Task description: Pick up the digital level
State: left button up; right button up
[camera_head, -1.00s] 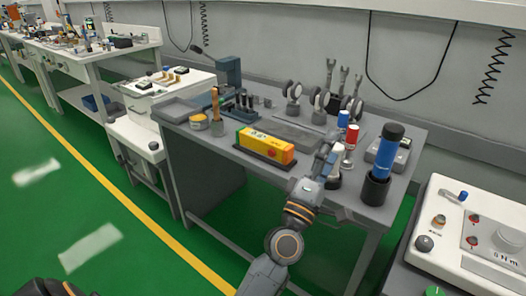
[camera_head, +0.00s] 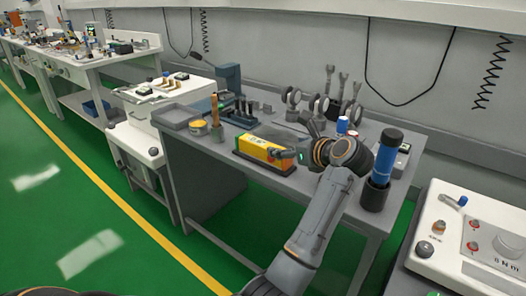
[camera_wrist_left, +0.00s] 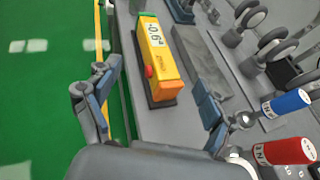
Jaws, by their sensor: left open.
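My left gripper (camera_wrist_left: 155,95) is open and empty, with one finger on each side. In the head view my left gripper (camera_head: 288,155) is at the level's right end, partly hidden by its own wrist; contact cannot be told. My right gripper is out of view.
A blue cylinder in a dark holder (camera_head: 380,165) stands right of my arm. Dial gauges (camera_head: 292,97) stand at the back. A tan-handled tool (camera_head: 214,108) is left of the level.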

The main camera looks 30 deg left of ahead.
pick_arm(q)
send_near(264, 144)
jog(key=x, duration=0.4)
jog(key=shift+w+a, duration=0.25)
jog(key=shift+a, duration=0.1)
jog(key=x, duration=0.3)
jog(key=shift+w+a+f+b, duration=0.1)
jog(key=shift+a+f+b, duration=0.2)
jog(key=shift+b, duration=0.1)
jog(key=shift+w+a, duration=0.2)
jog(key=shift+a, duration=0.05)
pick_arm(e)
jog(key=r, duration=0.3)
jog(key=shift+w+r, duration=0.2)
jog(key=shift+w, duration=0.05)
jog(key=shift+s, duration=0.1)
pick_arm(q)
jog(key=c, duration=0.4)
jog(key=shift+s, duration=0.1)
grip_shut()
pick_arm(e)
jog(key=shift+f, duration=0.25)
